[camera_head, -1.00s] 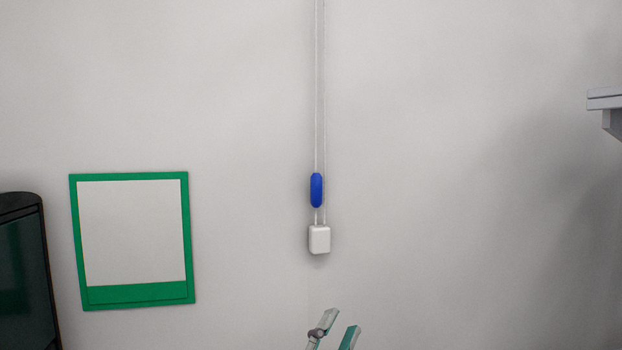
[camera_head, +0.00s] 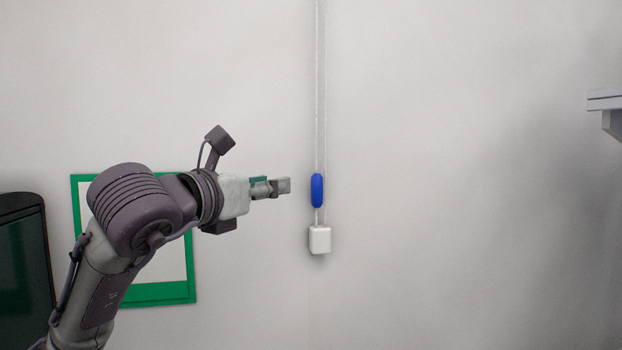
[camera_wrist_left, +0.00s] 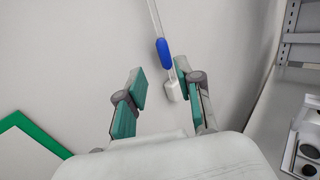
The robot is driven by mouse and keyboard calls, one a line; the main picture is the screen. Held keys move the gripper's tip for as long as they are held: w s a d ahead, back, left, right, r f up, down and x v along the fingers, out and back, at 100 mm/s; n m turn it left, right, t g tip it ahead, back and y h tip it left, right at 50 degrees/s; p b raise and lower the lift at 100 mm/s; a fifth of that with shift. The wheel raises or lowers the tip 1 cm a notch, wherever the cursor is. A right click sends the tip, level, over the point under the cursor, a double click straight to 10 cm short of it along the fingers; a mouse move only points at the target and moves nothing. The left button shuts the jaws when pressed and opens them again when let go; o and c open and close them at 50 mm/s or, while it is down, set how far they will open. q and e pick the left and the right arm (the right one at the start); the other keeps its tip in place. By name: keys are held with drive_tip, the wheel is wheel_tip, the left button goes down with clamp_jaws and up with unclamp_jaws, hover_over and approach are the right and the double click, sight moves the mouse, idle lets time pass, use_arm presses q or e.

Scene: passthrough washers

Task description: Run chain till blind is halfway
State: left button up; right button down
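The chain (camera_head: 319,90) hangs as two thin strands down the wall. A blue bead or grip (camera_head: 317,190) sits on its left strand, just above a white wall holder (camera_head: 320,240) at the bottom. My left gripper (camera_head: 284,187) is just left of the blue grip at about its height, apart from it in the picture. The blue grip (camera_wrist_left: 164,53) shows beyond the fingertips, nearer the right finger. The blind is not in view. My right gripper is not in view.
A green-framed panel (camera_head: 160,293) is on the wall behind my left arm. A dark appliance (camera_head: 25,260) stands at the far left. A shelf edge (camera_head: 605,100) juts in at the right. The wall right of the chain is clear.

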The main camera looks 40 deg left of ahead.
sight(314, 178)
use_arm(q)
drive_tip(key=w+p, duration=0.1)
drive_tip(key=w, duration=0.3)
drive_tip(key=w+p, duration=0.2)
drive_tip(key=w, duration=0.2)
drive_tip(key=w+a+p, duration=0.1)
drive_tip(key=w, duration=0.4)
drive_tip(key=shift+p, duration=0.35)
drive_tip(key=shift+w+f, duration=0.1)
drive_tip(key=shift+w, duration=0.25)
drive_tip(key=shift+c, duration=0.3)
clamp_jaws()
